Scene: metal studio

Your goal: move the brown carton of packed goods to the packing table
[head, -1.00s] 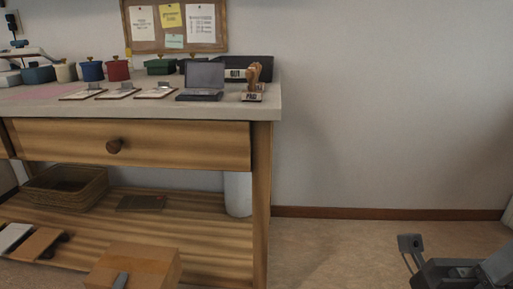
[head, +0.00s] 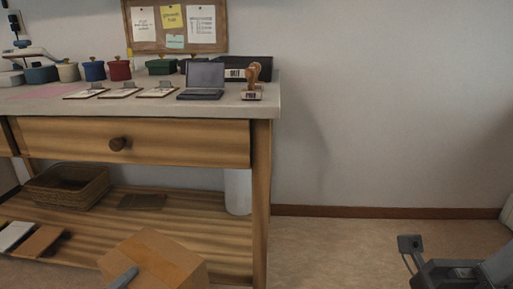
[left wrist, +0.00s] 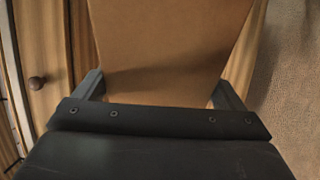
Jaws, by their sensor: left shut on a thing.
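The brown carton (head: 170,258) is at the bottom of the head view, in front of the table's lower shelf and tilted in the picture. My left gripper (left wrist: 160,92) is shut on it, with a finger on each side of the carton (left wrist: 165,40) in the left wrist view. One grey finger shows against the carton in the head view. The wooden table (head: 185,143) with a pale top and a drawer stands behind and above the carton. Part of my right arm shows at the lower right; its fingertips cannot be made out.
On the tabletop are several coloured pots, clipboards, a small laptop (head: 203,80), a stamp (head: 253,83) and a black tray (head: 245,66). A wicker basket (head: 68,186) and a white cylinder (head: 238,191) are underneath. The floor right of the table is clear.

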